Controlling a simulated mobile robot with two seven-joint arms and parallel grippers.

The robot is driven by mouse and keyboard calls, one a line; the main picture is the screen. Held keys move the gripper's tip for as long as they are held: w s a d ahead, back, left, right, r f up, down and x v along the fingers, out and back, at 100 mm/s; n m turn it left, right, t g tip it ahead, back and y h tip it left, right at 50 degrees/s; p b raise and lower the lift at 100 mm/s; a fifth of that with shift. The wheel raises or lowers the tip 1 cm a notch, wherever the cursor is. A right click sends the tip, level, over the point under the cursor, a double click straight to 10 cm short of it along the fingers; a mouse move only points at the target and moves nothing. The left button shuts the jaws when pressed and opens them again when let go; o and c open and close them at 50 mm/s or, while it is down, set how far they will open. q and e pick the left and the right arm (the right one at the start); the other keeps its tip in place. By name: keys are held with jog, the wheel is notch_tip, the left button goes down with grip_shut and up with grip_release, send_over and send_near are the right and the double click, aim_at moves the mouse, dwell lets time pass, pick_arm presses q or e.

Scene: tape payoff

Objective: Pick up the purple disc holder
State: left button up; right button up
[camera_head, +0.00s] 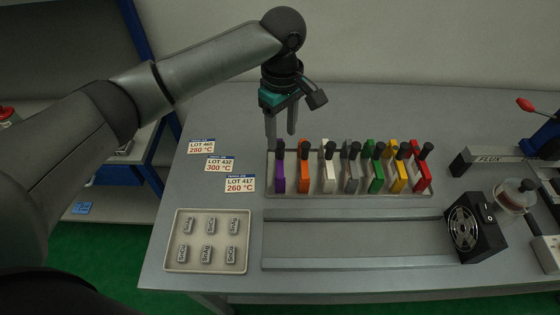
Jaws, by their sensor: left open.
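The purple disc holder (280,172) stands upright at the left end of a rack (345,193) on the grey bench, with a dark knob or handle at its top. My left gripper (281,135) points down above and just behind the purple holder. Its two fingers are apart and nothing shows between them. Whether a fingertip touches the purple holder cannot be told from this angle. My right gripper is not in view.
Beside it in the rack stand orange (305,173), white (329,172), grey, green, yellow and red holders, closely spaced. Lot cards (240,184) and a tray of labelled pieces (167,240) lie to the left. A fan (464,228) stands at the right.

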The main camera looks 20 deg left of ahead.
aim_at(280, 144)
pick_arm(q)
jog(key=f, duration=0.3)
jog(key=f+b, duration=0.1)
jog(key=f, duration=0.1)
jog(key=shift+s+a, duration=0.15)
jog(key=shift+s, duration=0.1)
grip_shut()
jog(key=shift+r, duration=0.1)
